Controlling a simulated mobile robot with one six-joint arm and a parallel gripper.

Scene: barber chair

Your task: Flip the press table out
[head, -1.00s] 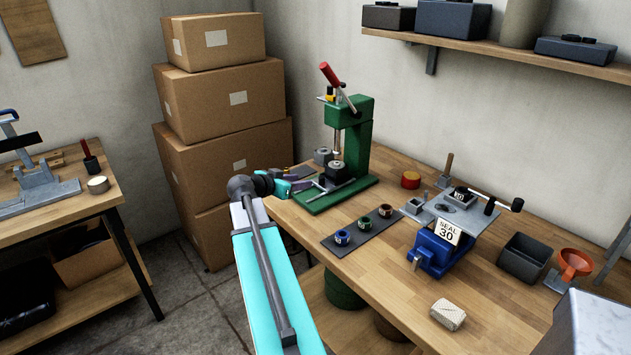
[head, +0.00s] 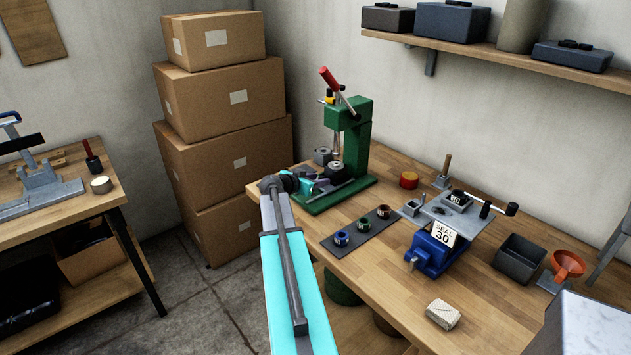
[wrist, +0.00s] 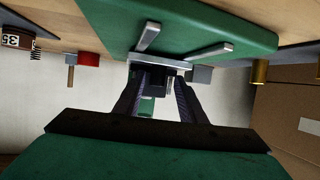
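The green hand press (head: 357,140) with a red-tipped lever stands at the back left of the workbench. Low on its front, two dark round die holders, one farther back (head: 323,156) and one under the ram (head: 336,169), make up its table area. A silver bar (head: 335,190) lies low over the green base. My gripper (head: 312,185) is at the left side of this area, largely hidden by my arm. In the wrist view, my dark fingers (wrist: 161,80) stand apart, with a grey-black part of the press between their tips; contact is unclear.
A dark mat (head: 348,242) with three small rings lies in front of the press. A blue fixture (head: 432,250) marked SEAL 30 stands right of it. Stacked cardboard boxes (head: 225,140) are behind on the left. The bench front is mostly clear.

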